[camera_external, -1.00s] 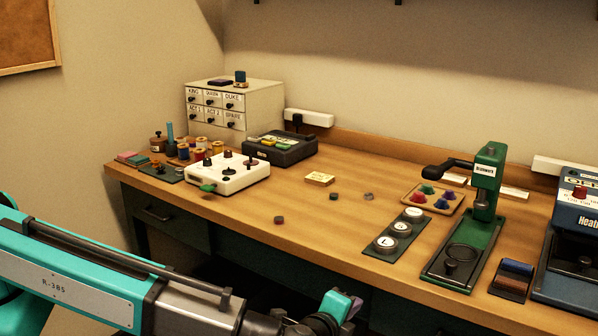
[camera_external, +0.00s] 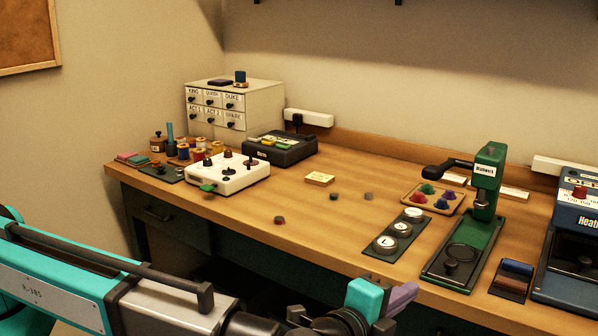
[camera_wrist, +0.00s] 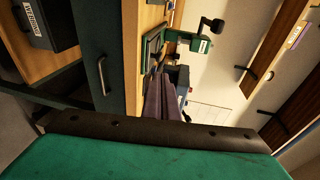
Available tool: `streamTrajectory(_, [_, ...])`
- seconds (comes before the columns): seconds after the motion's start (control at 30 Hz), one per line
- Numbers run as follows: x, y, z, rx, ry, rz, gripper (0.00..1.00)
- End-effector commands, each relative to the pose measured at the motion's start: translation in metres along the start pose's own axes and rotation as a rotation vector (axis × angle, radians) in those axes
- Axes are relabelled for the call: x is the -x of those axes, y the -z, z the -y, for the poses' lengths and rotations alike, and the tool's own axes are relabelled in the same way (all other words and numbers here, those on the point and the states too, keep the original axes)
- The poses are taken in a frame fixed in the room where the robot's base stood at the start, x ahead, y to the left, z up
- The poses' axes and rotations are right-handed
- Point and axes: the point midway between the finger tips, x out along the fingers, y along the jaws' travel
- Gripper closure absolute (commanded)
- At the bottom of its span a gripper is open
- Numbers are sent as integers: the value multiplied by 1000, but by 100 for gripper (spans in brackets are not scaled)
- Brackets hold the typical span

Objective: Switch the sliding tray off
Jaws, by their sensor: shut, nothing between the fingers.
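No part is clearly labelled as the sliding tray, and I cannot tell which thing it is. A blue machine (camera_external: 576,232) marked "Heat…" stands at the right edge, with a red knob (camera_external: 580,192) on its upper front; its right side is cut off. A white control box (camera_external: 228,178) with several dark knobs and a green tab (camera_external: 208,188) at its front left corner sits at the left. My gripper (camera_external: 403,297) is in front of the table's front edge, apart from both. Its purple fingers (camera_wrist: 163,98) are shut and empty.
A green press (camera_external: 484,205) with a black handle stands left of the blue machine. A black box (camera_external: 280,150) and a drawer cabinet (camera_external: 233,105) are at the back left. Small dark discs lie mid-table. The table's drawer front (camera_wrist: 97,50) is close in the wrist view.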

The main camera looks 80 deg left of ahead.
Motion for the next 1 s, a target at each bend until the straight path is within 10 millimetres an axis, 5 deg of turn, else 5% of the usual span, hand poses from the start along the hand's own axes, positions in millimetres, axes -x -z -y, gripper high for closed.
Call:
streamTrajectory(0.53, [-9, 0, 0, -1, -1, 1, 100])
streamTrajectory(1.0, [-69, 1, 1, -1, -1, 2, 100])
